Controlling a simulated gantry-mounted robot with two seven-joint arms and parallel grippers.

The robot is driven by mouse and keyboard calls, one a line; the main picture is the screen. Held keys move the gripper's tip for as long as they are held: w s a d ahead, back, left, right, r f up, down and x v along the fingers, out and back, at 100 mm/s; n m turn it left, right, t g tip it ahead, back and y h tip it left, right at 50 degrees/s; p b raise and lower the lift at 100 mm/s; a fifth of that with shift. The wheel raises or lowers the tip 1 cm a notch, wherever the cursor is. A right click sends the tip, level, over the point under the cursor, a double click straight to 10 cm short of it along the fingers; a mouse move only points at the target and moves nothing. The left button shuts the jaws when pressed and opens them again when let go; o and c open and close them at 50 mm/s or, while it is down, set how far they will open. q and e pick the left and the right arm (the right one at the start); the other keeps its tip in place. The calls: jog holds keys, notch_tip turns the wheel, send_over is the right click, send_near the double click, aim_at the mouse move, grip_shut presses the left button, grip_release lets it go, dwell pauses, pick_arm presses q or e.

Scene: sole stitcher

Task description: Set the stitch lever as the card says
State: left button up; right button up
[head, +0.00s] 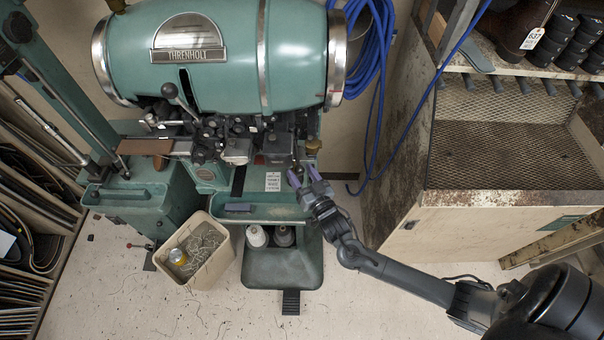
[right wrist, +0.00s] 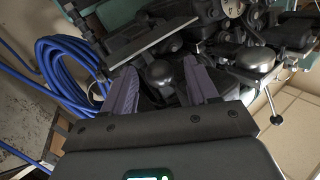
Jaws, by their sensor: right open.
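The green stitching machine (head: 215,70) fills the upper middle of the head view. A small white printed card (head: 273,181) is on its lower front; its text is too small to read. A dark ball-ended lever (head: 169,90) stands at the machine's front slot; I cannot tell whether it is the stitch lever. My right gripper (head: 303,174) is open, just right of the card, at the machine's right side. In the right wrist view its purple fingers (right wrist: 160,90) stand apart, with a dark rounded knob (right wrist: 160,73) showing between them; contact cannot be told. My left gripper is out of view.
A bin (head: 211,262) with thread scraps and a yellow can stands at the front left of the machine. Thread cones (head: 257,237) sit below the bench. Blue hose (head: 374,60) hangs at the back right. A rusty-sided cabinet (head: 470,200) stands right of my right arm.

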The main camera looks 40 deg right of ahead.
jog(key=b+v, duration=0.1)
jog(key=v, duration=0.9)
jog(key=shift+s, duration=0.3)
jog(key=shift+f, duration=0.1)
jog(key=s+a+f+n+g+y, duration=0.1)
jog(key=s+a+n+g+y, duration=0.45)
jog(key=s+g, duration=0.9)
notch_tip(320, 180, up, 15)
jog(key=a+n+h+p, duration=0.1)
jog(key=a+p, duration=0.1)
jog(key=p, duration=1.3)
jog(key=shift+s+a, duration=0.2)
jog(key=shift+a, duration=0.1)
